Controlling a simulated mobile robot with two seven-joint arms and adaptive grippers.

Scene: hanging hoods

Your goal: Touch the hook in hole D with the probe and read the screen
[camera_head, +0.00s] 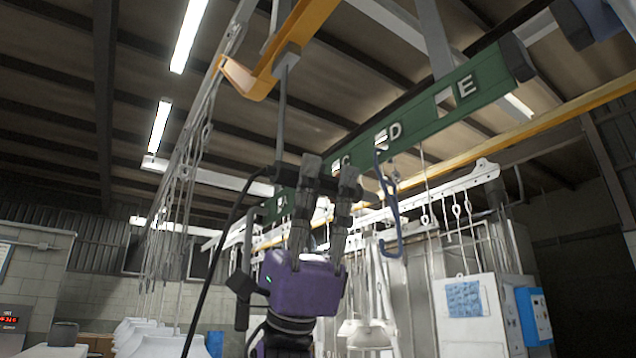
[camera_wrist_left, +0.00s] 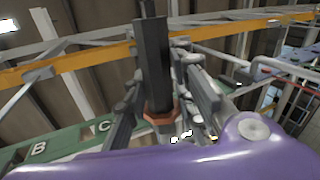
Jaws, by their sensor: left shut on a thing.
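My left gripper (camera_head: 330,172) is raised in the middle of the head view, its purple body below its dark fingers. It is shut on a dark bar-shaped probe (camera_wrist_left: 153,60) with an orange collar, seen between the fingers in the left wrist view; in the head view I cannot make the probe out clearly. A blue hook (camera_head: 396,215) hangs below hole D of the green lettered bar (camera_head: 425,116), to the right of the fingers in the picture. I cannot tell whether anything touches it. A screen (camera_head: 8,319) with red digits, too small to read, stands at the lower left edge.
Orange beams (camera_head: 302,25) cross overhead. White rails with hanging hooks and hoods (camera_head: 150,340) run at the left, and another hooked rail (camera_head: 470,180) is at the right. A white cabinet (camera_head: 465,330) stands behind at the lower right. A thin black cable hangs left of my gripper.

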